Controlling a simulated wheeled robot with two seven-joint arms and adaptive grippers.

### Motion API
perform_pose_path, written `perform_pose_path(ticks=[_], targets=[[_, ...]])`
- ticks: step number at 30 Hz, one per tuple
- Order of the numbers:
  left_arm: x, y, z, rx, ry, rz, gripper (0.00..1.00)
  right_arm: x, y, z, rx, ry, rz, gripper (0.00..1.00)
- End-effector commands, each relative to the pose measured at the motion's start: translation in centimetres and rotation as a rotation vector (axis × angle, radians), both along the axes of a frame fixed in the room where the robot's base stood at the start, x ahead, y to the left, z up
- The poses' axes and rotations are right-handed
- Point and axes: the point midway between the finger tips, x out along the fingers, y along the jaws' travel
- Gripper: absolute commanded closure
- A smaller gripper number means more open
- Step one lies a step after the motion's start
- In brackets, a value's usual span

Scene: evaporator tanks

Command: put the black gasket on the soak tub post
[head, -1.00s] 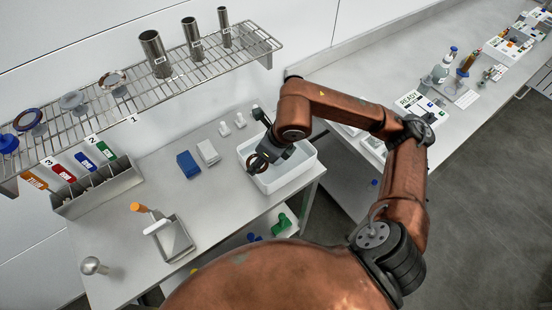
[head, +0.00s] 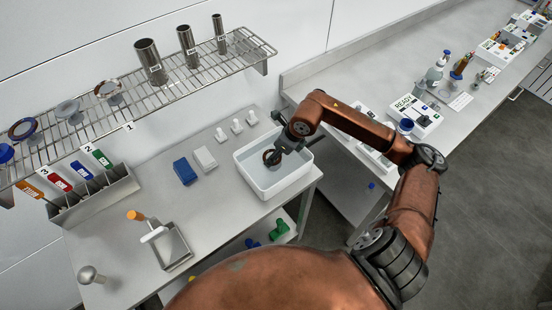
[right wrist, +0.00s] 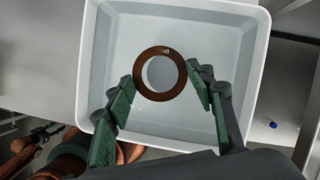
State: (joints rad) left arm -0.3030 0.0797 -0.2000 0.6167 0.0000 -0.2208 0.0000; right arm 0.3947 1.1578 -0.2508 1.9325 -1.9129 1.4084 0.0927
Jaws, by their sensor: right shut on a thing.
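My right gripper (right wrist: 161,88) is shut on a flat ring (right wrist: 137,83), the gasket, with one finger at each side of it. The ring looks dark in the head view (head: 268,161) and brown in the wrist view, with a small mark on its far rim. The gripper (head: 277,154) points down over the middle of the white soak tub (head: 287,191). The wrist view shows the tub (right wrist: 262,60) around the ring. A grey round patch shows through the ring's hole; I cannot tell whether it is the post. The ring's height above it is unclear. My left gripper is out of view.
A blue block (head: 185,172), a white block (head: 205,158) and small white pegs (head: 237,126) stand left of the tub. A wire shelf (head: 195,62) with rings and steel cylinders hangs behind. A tagged rack (head: 98,200) is at left.

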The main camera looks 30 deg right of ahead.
Motion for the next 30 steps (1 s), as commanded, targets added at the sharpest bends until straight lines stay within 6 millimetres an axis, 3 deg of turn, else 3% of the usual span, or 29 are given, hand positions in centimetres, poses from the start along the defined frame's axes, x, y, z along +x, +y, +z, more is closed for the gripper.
perform_pose_path(ticks=[9,23,24,30], targets=[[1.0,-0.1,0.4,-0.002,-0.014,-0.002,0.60,0.3,-0.5,-3.7,0.001,0.003,-0.001,0.60],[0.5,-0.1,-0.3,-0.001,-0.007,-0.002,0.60,0.3,-0.6,-4.6,-0.001,0.002,0.000,0.60],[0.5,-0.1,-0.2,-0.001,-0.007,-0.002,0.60,0.3,-0.5,-4.4,-0.001,0.002,0.000,0.48],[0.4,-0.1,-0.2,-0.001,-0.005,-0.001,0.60,0.3,-0.5,-4.4,-0.001,0.002,0.000,0.34]])
